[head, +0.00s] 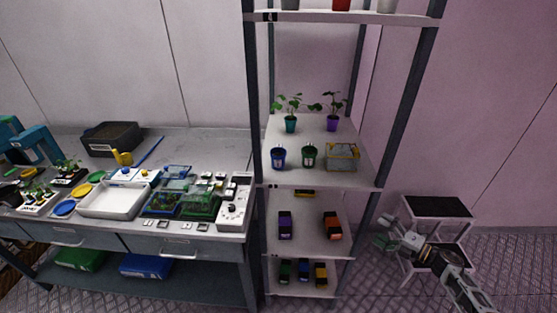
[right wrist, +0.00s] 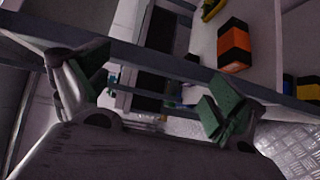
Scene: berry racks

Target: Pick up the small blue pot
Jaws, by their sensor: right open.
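A small blue pot (head: 278,157) stands upright at the front left of the rack's upper-middle shelf (head: 292,181) in the head view. A dark green pot (head: 309,155) stands just to its right. My right gripper (head: 384,232) is open and empty, to the right of the rack and below that shelf's level, well apart from the blue pot. In the right wrist view its two green-padded fingers (right wrist: 155,98) are spread with nothing between them. The blue pot cannot be made out in the wrist view. My left gripper is not in view.
A wire-topped box (head: 342,157) and two potted plants, in teal (head: 290,125) and purple (head: 332,123) pots, share the shelf. Rack posts flank it. A black-topped stand (head: 437,206) is behind my right arm. A cluttered workbench (head: 200,140) stands left. An orange-black block (right wrist: 234,45) shows in the wrist view.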

